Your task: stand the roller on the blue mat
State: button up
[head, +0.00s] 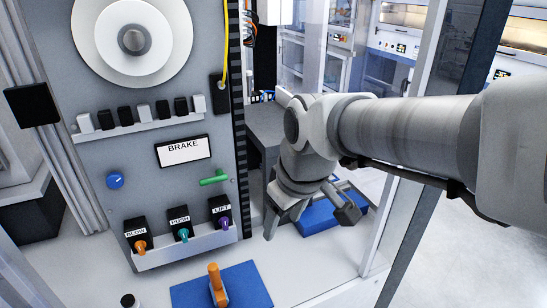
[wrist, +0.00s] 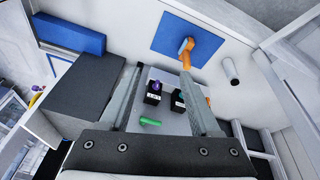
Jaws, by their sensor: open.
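An orange piece (head: 216,285), which I take to be the roller, is on the blue mat (head: 250,283) at the bottom of the head view. It appears upright, with its lower end on the mat. In the wrist view the orange piece (wrist: 186,48) shows on the mat (wrist: 170,32), partly behind a finger. My gripper (head: 308,224) is open with nothing between its fingers. It hangs to the right of the panel, apart from the orange piece and up and right of it. The fingers (wrist: 160,68) also show spread in the wrist view.
A panel with a BRAKE label (head: 184,150), a green lever (head: 214,177) and several coloured knobs stands left of my gripper. A small dark-and-white cylinder (head: 128,300) stands left of the mat. A blue slab (head: 318,215) lies behind my gripper. A glazed frame (head: 415,190) is at right.

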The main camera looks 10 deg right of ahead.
jog(key=s+d+r+m+t+h, duration=0.1)
jog(key=s+d+m+t, duration=0.1)
jog(key=s+d+m, duration=0.3)
jog(key=s+m, duration=0.1)
jog(key=s, duration=0.2)
jog(key=shift+s+d+r, duration=0.15)
jog(key=shift+s+r, duration=0.1)
jog(key=shift+r, duration=0.15)
dwell(0.6)
